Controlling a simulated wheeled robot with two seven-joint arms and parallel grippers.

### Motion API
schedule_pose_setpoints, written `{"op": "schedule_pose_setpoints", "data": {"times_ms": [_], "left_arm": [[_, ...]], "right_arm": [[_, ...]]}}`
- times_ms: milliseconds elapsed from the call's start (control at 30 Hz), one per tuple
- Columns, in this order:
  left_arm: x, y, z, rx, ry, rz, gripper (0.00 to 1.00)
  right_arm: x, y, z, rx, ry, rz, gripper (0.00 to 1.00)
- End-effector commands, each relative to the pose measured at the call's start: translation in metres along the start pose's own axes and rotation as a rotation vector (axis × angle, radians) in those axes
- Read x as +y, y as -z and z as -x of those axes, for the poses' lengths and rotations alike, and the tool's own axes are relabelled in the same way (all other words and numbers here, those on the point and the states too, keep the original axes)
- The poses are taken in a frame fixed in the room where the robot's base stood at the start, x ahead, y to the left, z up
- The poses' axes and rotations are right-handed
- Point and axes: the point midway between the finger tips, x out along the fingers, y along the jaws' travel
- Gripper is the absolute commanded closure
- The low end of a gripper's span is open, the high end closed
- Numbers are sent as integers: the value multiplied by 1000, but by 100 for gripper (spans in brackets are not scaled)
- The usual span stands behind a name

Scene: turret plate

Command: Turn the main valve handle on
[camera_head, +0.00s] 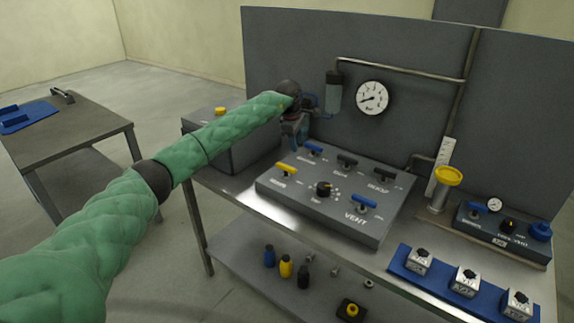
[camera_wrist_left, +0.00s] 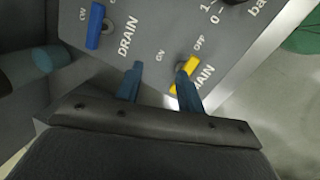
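The yellow main valve handle (camera_head: 286,169) is at the left of the sloped grey panel (camera_head: 330,225). In the left wrist view the yellow handle (camera_wrist_left: 190,70) lies slanted beside the "MAIN" label, its upper end near "OFF"; "ON" is printed to its left. My left gripper (camera_head: 295,140) is above and behind the handle in the head view. In the left wrist view its blue fingers (camera_wrist_left: 159,82) are apart, with nothing between them. The right-hand finger partly covers the yellow handle; contact cannot be told. My right gripper is not seen.
Other handles are close by: blue drain (camera_wrist_left: 95,26), blue vent (camera_head: 364,202), black dump (camera_head: 379,174) and a black knob (camera_head: 323,188). A pressure gauge (camera_head: 372,97) and pipes are on the back board. A grey box (camera_head: 240,145) stands left of the panel.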

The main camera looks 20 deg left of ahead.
Motion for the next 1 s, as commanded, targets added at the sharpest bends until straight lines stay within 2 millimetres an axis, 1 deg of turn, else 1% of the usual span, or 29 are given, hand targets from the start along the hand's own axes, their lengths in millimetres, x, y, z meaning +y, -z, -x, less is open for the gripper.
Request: {"op": "schedule_pose_setpoints", "data": {"times_ms": [33, 100, 200, 333, 467, 667, 900, 1000], "left_arm": [[-10, 7, 0, 34, 52, -36, 62], [-22, 13, 2, 64, 120, -85, 62], [-35, 18, 4, 80, 192, -151, 62], [-38, 19, 4, 78, 208, -211, 62], [-38, 19, 1, 75, 208, -225, 62], [-42, 20, -16, 74, 209, -224, 62], [-48, 23, -45, 73, 208, -223, 62], [-49, 23, -55, 72, 207, -223, 62]], "right_arm": [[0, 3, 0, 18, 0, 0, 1], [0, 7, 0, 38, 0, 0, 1], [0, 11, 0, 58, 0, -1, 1], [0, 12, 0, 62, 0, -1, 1], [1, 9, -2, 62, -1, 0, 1], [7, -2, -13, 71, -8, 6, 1], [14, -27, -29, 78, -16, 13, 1], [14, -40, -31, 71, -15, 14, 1]]}}
